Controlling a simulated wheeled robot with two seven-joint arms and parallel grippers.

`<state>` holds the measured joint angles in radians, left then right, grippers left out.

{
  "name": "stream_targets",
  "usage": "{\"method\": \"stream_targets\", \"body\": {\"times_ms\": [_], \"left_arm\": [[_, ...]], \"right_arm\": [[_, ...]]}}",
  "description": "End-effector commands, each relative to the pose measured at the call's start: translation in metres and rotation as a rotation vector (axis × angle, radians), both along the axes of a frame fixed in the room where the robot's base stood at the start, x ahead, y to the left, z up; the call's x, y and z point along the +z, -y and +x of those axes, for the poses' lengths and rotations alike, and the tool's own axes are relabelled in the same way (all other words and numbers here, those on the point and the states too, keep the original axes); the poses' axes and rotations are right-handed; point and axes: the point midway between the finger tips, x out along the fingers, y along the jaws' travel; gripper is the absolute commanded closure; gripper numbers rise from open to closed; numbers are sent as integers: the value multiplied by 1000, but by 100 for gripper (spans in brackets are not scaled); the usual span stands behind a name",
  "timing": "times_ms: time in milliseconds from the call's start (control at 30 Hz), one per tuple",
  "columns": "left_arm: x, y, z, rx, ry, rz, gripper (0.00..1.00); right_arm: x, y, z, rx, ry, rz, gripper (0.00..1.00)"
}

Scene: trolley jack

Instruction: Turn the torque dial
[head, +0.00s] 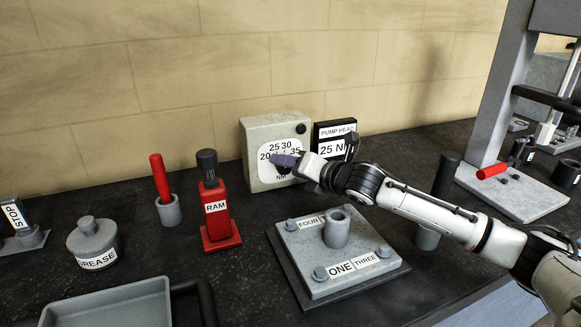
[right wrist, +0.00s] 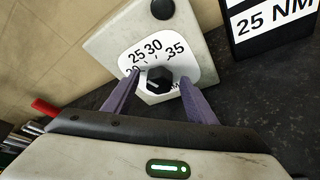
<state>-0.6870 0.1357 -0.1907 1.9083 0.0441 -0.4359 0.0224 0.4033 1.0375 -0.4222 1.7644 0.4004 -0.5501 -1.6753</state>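The torque dial is a dark hexagonal knob (right wrist: 159,79) on a white round scale (right wrist: 187,62) marked 25, 30, 35 and more, with NM below. It sits on the face of a cream box (head: 254,137) against the wall. My right gripper (head: 287,160) is at the dial and covers the knob in the head view. In the right wrist view its two purple fingers (right wrist: 159,80) stand apart, one on each side of the knob, with small gaps visible. Whether the fingertips reach past the knob's front is unclear. The knob's pointer is hard to read. My left gripper is out of view.
A black sign (head: 336,131) reading PUMP HEAD 25 NM stands right of the box. A numbered bolt plate (head: 328,262) lies in front. A red RAM bottle (head: 216,212), a cup with a red-handled tool (head: 169,210) and a GREASE pot (head: 93,243) stand left.

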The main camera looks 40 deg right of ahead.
Motion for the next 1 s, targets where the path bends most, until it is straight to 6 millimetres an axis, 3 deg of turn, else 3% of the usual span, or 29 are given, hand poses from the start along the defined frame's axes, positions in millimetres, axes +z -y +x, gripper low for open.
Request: {"method": "stream_targets", "body": {"times_ms": [267, 700, 1000], "left_arm": [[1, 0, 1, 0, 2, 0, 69], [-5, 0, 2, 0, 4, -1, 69], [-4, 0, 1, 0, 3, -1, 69]], "right_arm": [[1, 0, -3, 1, -1, 0, 48], [15, 4, -64, -1, -5, -7, 48], [24, 5, -86, -6, -5, -1, 48]]}}
